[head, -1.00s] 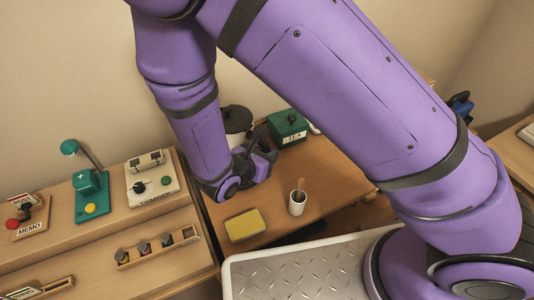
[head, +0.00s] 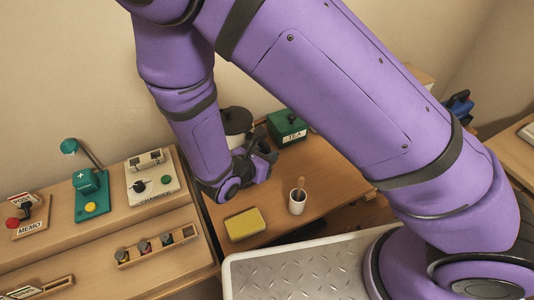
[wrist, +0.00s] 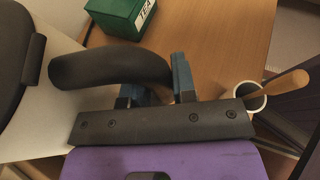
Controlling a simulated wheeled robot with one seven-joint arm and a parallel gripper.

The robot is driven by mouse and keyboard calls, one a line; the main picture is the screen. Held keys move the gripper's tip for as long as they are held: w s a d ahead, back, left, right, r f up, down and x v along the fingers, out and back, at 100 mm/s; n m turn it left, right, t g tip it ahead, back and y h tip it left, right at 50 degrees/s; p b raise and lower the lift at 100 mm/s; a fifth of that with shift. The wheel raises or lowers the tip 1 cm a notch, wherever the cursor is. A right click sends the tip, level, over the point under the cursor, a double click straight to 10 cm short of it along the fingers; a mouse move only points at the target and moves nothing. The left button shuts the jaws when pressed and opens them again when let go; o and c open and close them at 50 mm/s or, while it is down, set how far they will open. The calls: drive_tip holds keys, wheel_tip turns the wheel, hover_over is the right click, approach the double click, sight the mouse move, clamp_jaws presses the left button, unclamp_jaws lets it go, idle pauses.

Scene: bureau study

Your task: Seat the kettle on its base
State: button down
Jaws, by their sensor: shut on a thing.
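The kettle (head: 236,121) stands at the back of the wooden desk in the head view, partly behind my arm. Its dark lid and cream body (wrist: 52,92) fill the left of the wrist view. My gripper (wrist: 154,88) is shut on the kettle's curved black handle (wrist: 105,68), which runs down between the two bluish fingers. In the head view my gripper (head: 264,158) is just right of the kettle. The kettle's underside and its base are hidden, so I cannot tell whether they touch.
A green TEA box (head: 287,127) is close right of the kettle. A cup with a wooden stick (head: 298,203) and a yellow sponge (head: 245,225) are nearer on the desk. A raised shelf with a charger panel (head: 152,182) is at left. Bare desk (head: 335,170) lies at right.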

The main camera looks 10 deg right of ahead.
drive_tip(key=shift+f, duration=0.1)
drive_tip(key=c, duration=1.2)
unclamp_jaws()
drive_tip(key=shift+s+a, duration=0.1)
drive_tip(key=v, duration=1)
drive_tip(key=shift+s+a+r, duration=0.2)
drive_tip(key=shift+a+r, duration=0.05)
